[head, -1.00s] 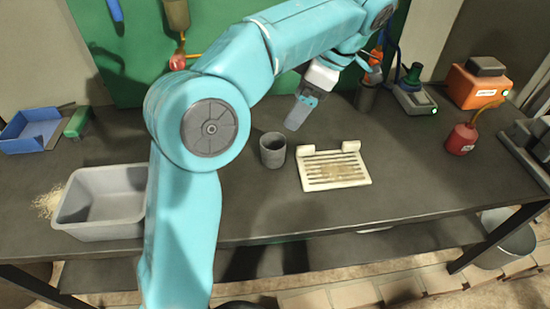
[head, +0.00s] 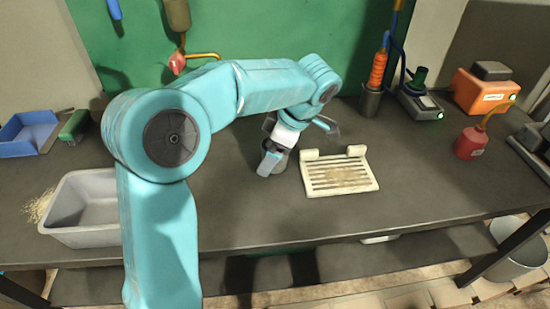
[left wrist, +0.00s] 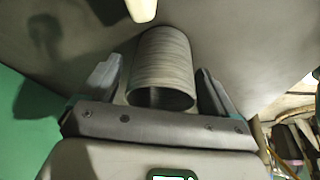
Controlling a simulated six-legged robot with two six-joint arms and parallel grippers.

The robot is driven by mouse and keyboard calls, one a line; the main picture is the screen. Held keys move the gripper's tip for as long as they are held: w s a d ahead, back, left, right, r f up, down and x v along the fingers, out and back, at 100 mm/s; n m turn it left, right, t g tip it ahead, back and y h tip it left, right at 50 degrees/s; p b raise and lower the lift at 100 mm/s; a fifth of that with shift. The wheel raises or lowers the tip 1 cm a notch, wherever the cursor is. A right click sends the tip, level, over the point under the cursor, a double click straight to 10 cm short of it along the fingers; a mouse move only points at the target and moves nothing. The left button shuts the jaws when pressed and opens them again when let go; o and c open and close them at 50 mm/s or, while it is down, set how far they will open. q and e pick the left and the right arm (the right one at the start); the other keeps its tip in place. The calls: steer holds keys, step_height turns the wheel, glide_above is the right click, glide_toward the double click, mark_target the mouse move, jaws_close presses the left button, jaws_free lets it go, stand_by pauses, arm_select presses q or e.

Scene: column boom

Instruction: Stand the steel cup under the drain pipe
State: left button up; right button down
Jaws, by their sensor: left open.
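The steel cup (left wrist: 163,62) is a grey, open-topped cylinder on the dark bench. In the left wrist view it lies between the two open fingers of my left gripper, its rim towards the palm. A gap shows beside the right-hand finger; contact on the other side is unclear. In the head view my left gripper (head: 272,160) is down at the cup and hides most of it. A brass pipe with a red knob (head: 177,63), apparently the drain pipe, comes off the green board behind my left arm. My right gripper is out of view.
A cream slotted tray (head: 341,186) lies just right of the cup. A grey bin (head: 82,232) stands at the left front. An orange-handled tool in a dark holder (head: 370,101), a red oil can (head: 470,142) and an orange box (head: 484,95) are at the right.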

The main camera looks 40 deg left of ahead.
arm_select(q)
steer(key=shift+c, duration=0.3)
steer(key=c, duration=1.1)
step_height(320, 180, up, 20)
steer(key=p, duration=0.5)
steer(key=shift+s+f, duration=0.1)
steer(key=shift+s, duration=0.05)
